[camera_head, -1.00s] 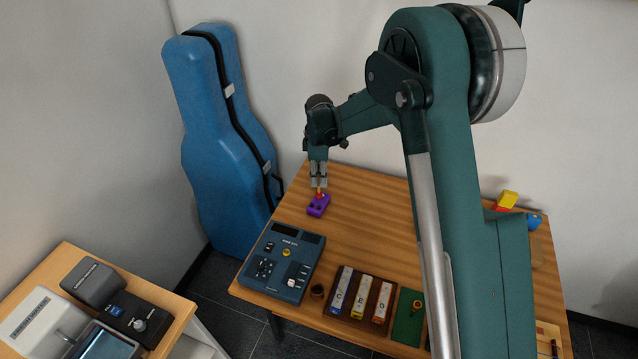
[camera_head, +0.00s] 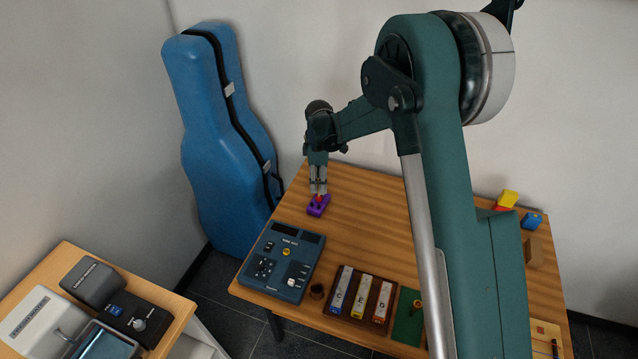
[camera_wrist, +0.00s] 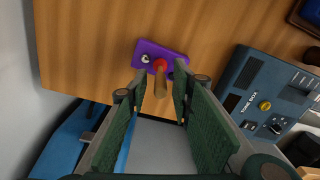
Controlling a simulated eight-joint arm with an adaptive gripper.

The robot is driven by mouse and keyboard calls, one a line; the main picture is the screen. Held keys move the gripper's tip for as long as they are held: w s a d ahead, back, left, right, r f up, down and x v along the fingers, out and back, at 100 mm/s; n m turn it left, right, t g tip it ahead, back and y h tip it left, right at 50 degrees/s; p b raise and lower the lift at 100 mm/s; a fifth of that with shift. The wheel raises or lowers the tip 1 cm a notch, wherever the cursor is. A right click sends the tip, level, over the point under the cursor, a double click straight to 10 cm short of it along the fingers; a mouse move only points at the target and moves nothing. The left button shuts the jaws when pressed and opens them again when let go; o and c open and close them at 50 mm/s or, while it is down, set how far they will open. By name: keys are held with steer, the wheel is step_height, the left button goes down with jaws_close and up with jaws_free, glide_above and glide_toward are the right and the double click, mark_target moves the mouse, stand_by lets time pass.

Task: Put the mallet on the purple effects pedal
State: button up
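The purple effects pedal (camera_head: 318,209) lies near the far left edge of the wooden table. It also shows in the wrist view (camera_wrist: 146,48). The mallet, with a red head and a wooden handle (camera_wrist: 160,86), is at the pedal. Its red head (camera_wrist: 160,65) appears to be on the pedal's top, with the handle pointing up towards the wrist camera. My gripper (camera_head: 318,193) is right above the pedal, pointing down. In the wrist view its two fingers (camera_wrist: 159,92) stand apart on either side of the handle, with a gap on both sides.
A blue-grey tone box (camera_head: 282,262) lies in front of the pedal. A small brown cup (camera_head: 317,291), a tray of coloured chime bars (camera_head: 340,314) and a green board (camera_head: 402,330) are nearer. Coloured blocks (camera_head: 508,199) are at the right. A blue instrument case (camera_head: 215,140) stands behind left.

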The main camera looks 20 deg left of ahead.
steer(key=shift+r, duration=0.2)
step_height(320, 180, up, 12)
stand_by(0.8)
stand_by(0.5)
steer(key=shift+d, duration=0.1)
steer(key=s+d+r+m+t, duration=0.1)
steer(key=s+d+r+m, duration=0.25)
steer(key=d+r, duration=0.5)
steer(key=s+d+r+m+t+y, duration=0.1)
steer(key=s+d+r+m, duration=0.3)
steer(key=d, duration=0.8)
steer(key=s+d+r+m+t, duration=0.1)
steer(key=s+d+r+m, duration=0.2)
steer(key=d+r, duration=0.55)
steer(key=s+d+f+m+t, duration=0.2)
steer(key=s+d+m, duration=0.3)
steer(key=s+d, duration=0.6)
steer(key=s+d+f+m+t+h, duration=0.1)
steer(key=s+d+m, duration=0.4)
steer(key=s+d, duration=0.6)
steer(key=s+f+t, duration=0.1)
steer(key=s, duration=0.1)
steer(key=shift+s+d+m, duration=0.35)
steer(key=shift+s+d, duration=0.05)
